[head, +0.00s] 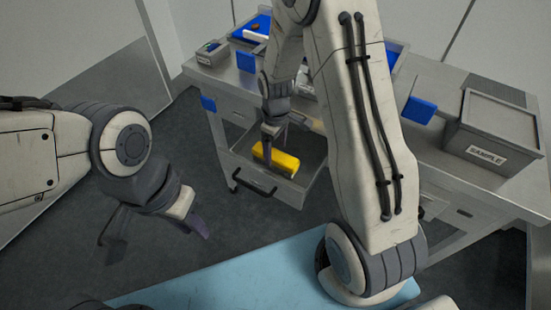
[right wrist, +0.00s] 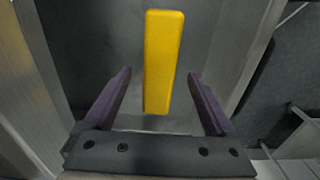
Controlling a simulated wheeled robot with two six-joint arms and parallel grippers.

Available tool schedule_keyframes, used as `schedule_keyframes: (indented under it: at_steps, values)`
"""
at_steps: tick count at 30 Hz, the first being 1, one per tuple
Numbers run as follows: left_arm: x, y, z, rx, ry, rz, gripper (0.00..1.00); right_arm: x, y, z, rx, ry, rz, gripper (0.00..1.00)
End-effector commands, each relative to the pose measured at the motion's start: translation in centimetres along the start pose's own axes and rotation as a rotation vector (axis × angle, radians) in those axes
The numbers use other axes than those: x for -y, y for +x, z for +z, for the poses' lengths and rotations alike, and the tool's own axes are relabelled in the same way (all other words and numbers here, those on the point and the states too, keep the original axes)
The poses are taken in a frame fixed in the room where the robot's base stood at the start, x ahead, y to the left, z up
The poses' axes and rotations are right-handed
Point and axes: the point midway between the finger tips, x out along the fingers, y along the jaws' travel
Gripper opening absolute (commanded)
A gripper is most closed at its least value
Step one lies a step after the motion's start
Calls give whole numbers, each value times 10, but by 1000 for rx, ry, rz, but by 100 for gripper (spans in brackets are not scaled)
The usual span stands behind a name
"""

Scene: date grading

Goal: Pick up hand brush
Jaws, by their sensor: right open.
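The hand brush shows as a yellow block (head: 276,159) lying in the open drawer (head: 294,191) of the steel bench. In the right wrist view the yellow block (right wrist: 164,60) is long and upright in the picture, with its near end between my fingers. My right gripper (head: 268,138) points down over the drawer, at the brush's left end in the head view. Its two purple fingers (right wrist: 160,73) are apart, one on each side of the brush, with gaps visible on both sides. My left gripper (head: 187,212) hangs empty over the floor at the left; its opening is unclear.
The drawer walls stand close around the brush. A grey bin labelled SAMPLE (head: 492,135) stands on the bench at the right. A blue tray (head: 262,24) and a small box (head: 211,52) are at the back left. My right arm hides the bench's middle.

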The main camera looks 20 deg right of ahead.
Motion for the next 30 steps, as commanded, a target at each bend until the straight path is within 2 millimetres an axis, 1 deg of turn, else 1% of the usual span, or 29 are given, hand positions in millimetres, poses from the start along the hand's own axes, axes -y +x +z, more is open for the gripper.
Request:
schedule_keyframes:
  at_steps: [1, 3, 6, 9, 15, 16, 17, 18, 20, 21, 22, 23, 30]
  values:
    - [0, -2, 0, 0, 0, 0, 27, 0, 9, 0, 5, 0, -4, 90]
    - [0, -2, 0, 0, 0, 0, 27, -1, 20, -1, 4, 0, -3, 90]
    - [0, -2, 0, 0, 0, 0, 27, -1, 31, -1, 3, 1, -2, 90]
    - [0, -2, 0, 0, 0, 0, 27, -1, 36, -1, 1, 1, -1, 90]
    - [0, -2, 0, 0, 0, 0, 27, -1, 36, -1, 0, 1, 0, 90]
    - [0, -2, 0, 0, 0, 0, 27, -1, 36, -1, 0, 1, 0, 82]
    - [0, -2, 0, 0, 0, 0, 27, -1, 36, -1, 0, 1, 0, 71]
    - [0, -2, 0, 0, 0, 0, 27, -1, 36, -1, 0, 1, 0, 56]
    - [0, -2, 0, 0, 0, 0, 27, -1, 36, -1, 0, 1, 0, 33]
    - [0, -2, 0, 0, 0, 0, 27, -1, 36, -1, 0, 1, 0, 17]
    - [0, -2, 0, 0, 0, 0, 27, -1, 36, -1, 0, 1, 0, 6]
    - [0, -2, 0, 0, 0, 0, 27, -1, 36, -1, 0, 1, 0, 0]
    - [0, -2, 0, 0, 0, 0, 27, -1, 35, -1, 0, 1, 0, 0]
